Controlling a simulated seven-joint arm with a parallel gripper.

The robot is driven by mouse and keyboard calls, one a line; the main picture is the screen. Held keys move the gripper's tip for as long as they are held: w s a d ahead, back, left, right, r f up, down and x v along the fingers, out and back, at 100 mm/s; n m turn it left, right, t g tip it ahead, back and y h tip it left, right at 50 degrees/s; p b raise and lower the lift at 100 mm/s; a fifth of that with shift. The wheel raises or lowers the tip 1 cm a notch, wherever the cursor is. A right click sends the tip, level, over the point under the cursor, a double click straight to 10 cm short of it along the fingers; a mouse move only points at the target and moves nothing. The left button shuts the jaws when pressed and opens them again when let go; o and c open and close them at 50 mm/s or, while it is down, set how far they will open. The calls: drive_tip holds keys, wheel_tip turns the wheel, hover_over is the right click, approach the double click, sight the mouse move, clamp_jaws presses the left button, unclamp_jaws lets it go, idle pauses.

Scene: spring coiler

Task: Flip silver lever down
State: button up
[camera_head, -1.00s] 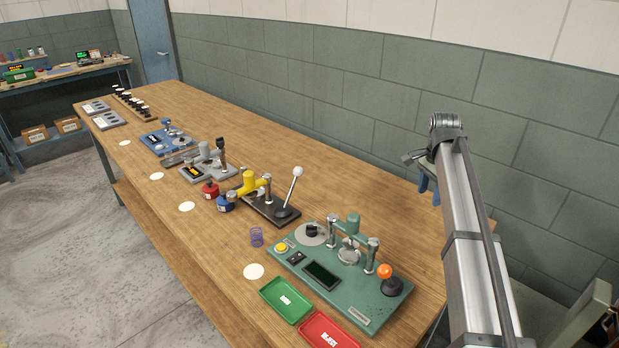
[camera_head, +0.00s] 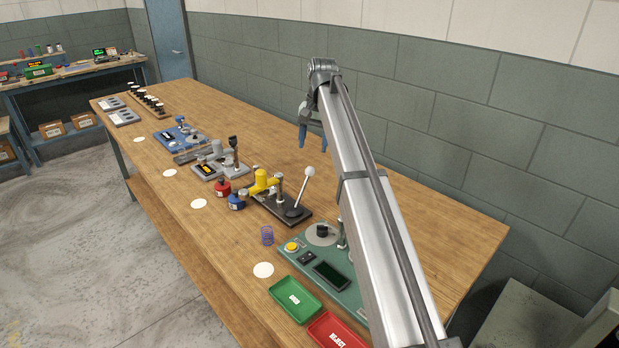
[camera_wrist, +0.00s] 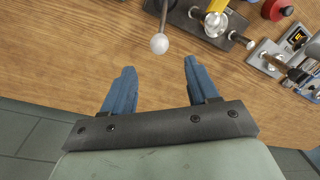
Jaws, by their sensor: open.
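The silver lever (camera_head: 303,191) is a slim rod with a white ball knob. It stands up and tilted on a black base (camera_head: 271,203) that also carries a yellow part (camera_head: 262,181). In the wrist view the white knob (camera_wrist: 159,44) is at the top centre, ahead of the gap between my fingers. My gripper (camera_head: 312,138) has blue fingers, is open and empty, and is held above the table on the wall side of the lever. It also shows in the wrist view (camera_wrist: 159,66), apart from the knob.
A green machine (camera_head: 290,236) is partly hidden by my arm. Green (camera_head: 309,313) and red (camera_head: 322,333) trays lie before it. A purple coil (camera_head: 267,235), red (camera_head: 221,189) and blue (camera_head: 236,201) containers, and grey and blue machines stand nearby. Bare wood lies along the wall.

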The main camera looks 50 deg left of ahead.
sight(305, 185)
drive_tip(key=f, duration=0.8)
drive_tip(key=a+f, duration=0.1)
drive_tip(key=f, duration=0.3)
drive_tip(key=shift+s+f, duration=0.3)
drive_tip(key=shift+s, duration=0.05)
clamp_jaws()
